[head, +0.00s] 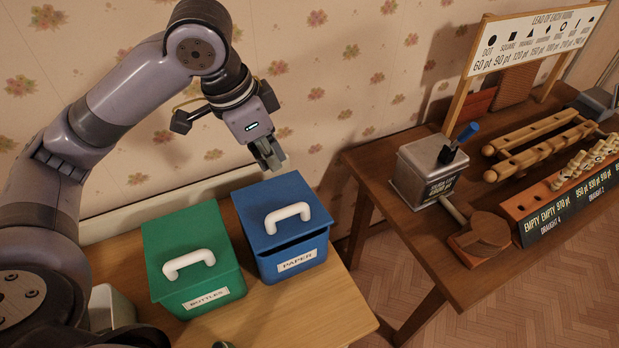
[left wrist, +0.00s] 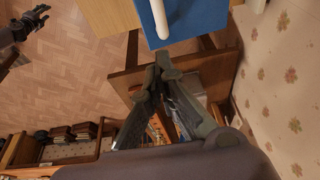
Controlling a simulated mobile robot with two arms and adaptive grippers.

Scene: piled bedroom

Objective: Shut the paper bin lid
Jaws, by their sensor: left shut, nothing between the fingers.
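The blue paper bin (head: 294,259) stands on a light wooden table, with a white PAPER label on its front. Its blue lid (head: 262,201) has a white handle (head: 288,217). A dark gap shows under the lid's front edge, so the lid looks slightly raised there. My left gripper (head: 269,160) is shut and empty above the lid's back edge, apart from the handle. In the left wrist view the shut fingers (left wrist: 163,68) point toward the blue lid (left wrist: 192,18) and its white handle (left wrist: 160,18). My right gripper (left wrist: 33,22) shows small at that view's upper left; its fingers are unclear.
A green BOTTLES bin (head: 190,255) with a white handle stands close on the left. A darker table (head: 390,165) on the right holds a metal box (head: 425,170) and wooden game pieces. Flowered wallpaper stands behind.

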